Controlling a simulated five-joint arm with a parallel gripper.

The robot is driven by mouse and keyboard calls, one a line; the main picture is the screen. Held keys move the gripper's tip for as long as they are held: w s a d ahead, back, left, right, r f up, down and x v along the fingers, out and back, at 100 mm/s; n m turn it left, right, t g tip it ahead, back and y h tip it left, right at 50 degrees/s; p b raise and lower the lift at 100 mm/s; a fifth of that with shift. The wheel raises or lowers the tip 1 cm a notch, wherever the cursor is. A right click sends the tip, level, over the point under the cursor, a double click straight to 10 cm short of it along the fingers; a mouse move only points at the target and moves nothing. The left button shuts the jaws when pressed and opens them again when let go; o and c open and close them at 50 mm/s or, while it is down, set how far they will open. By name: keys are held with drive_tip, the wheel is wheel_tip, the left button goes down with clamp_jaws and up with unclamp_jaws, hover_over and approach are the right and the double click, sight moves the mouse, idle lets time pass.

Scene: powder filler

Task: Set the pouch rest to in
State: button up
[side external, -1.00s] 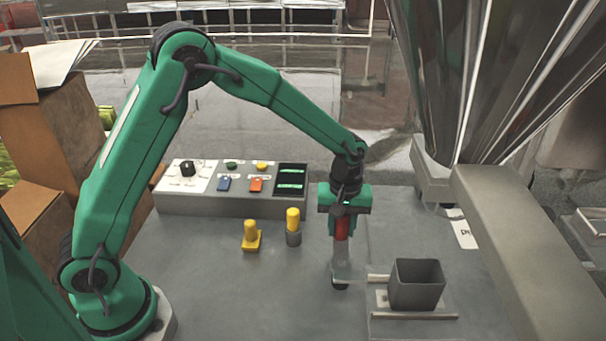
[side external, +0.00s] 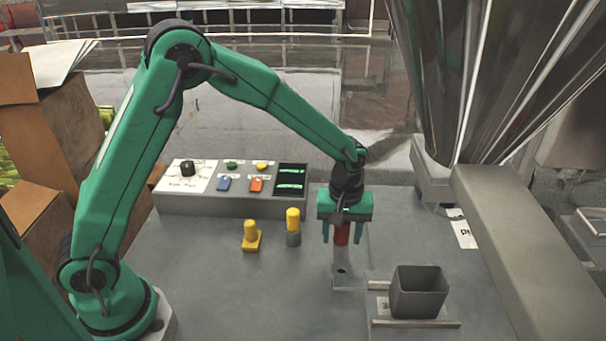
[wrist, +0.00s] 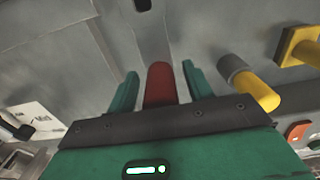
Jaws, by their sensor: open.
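The pouch rest is a grey sliding piece carrying an open grey box (side external: 418,294), with a light rail (side external: 415,323) along its front. A red upright handle (side external: 341,233) stands at the left, beside a grey plate (side external: 350,281) with a dark hole. My gripper (side external: 341,240) points down, its fingers spread on either side of the red handle. In the wrist view the red handle (wrist: 159,86) stands between the two green fingers, with gaps on both sides. A label by the box is partly hidden, and I cannot read it.
Two yellow knobs (side external: 250,236) (side external: 293,220) stand left of my gripper. A control panel (side external: 228,200) with buttons and a display lies behind them. A grey beam (side external: 500,235) and a shiny hopper (side external: 450,80) close off the right. The front-left tabletop is clear.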

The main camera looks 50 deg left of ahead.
drive_tip(key=shift+r, duration=0.1)
drive_tip(key=shift+r, duration=3.8)
drive_tip(key=shift+r, duration=0.1)
drive_tip(key=shift+s+a+r, duration=0.15)
drive_tip(key=shift+r, duration=0.05)
drive_tip(key=s+a+r+m+t, duration=0.35)
drive_tip(key=s+a+r, duration=0.35)
drive_tip(key=s+r, duration=0.3)
drive_tip(key=s+a+m+t, duration=0.1)
drive_tip(key=s+a+m, duration=0.1)
drive_tip(key=s, duration=0.4)
drive_tip(key=s+a+r+m+t, duration=0.1)
drive_tip(key=s+a+m, duration=0.1)
drive_tip(key=s, duration=0.3)
drive_tip(key=shift+s+a+r+m, duration=0.2)
drive_tip(key=shift+s+a+m, duration=0.2)
drive_tip(key=shift+m, duration=0.35)
